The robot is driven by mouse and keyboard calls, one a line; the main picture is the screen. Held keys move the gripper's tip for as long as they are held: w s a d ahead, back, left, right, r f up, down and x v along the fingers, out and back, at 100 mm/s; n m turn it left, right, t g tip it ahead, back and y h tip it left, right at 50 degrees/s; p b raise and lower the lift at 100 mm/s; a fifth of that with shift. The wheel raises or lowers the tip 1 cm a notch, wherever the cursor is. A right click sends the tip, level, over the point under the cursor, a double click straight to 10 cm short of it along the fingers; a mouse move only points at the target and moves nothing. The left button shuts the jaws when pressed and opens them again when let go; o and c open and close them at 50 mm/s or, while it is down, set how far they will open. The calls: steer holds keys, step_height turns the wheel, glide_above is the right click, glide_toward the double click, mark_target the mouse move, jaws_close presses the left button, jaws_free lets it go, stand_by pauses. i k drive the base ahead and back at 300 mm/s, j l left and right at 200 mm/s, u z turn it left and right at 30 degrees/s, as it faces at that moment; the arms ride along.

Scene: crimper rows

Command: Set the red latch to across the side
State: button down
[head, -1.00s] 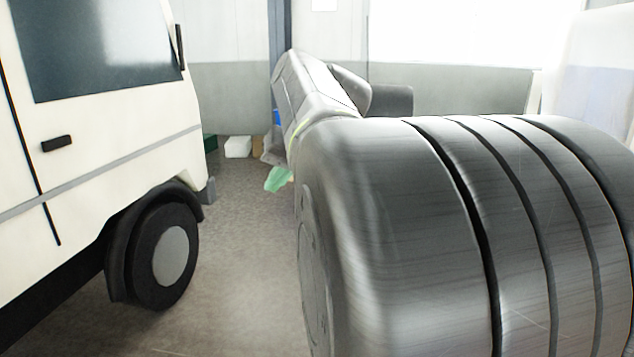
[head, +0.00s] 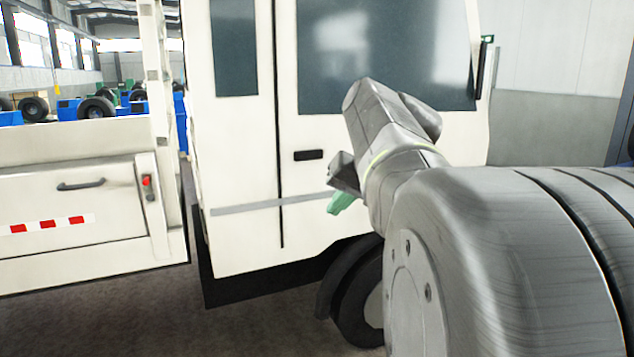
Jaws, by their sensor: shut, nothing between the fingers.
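A small red latch (head: 147,181) sits on a grey upright fitting at the right end of the white drop side (head: 95,250), beside the corner post. It is too small to tell clearly how its lever is turned. My gripper (head: 341,203), with green fingertips, is well to the right of the latch in the head view, in front of the white cab. It is shut and empty, apart from the latch. My arm hides part of the cab door and front wheel.
The white cab (head: 237,235) stands right of the drop side, with a narrow gap between. A grey handle (head: 81,184) and a red-and-white strip (head: 48,224) are on the drop side. Open floor (head: 100,320) lies in front. Tyres (head: 97,107) and blue bins stand far behind.

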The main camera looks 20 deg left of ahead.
mark_target(148, 181)
steer(key=i+j+u, duration=1)
steer(key=i, duration=0.35)
steer(key=i+j, duration=0.1)
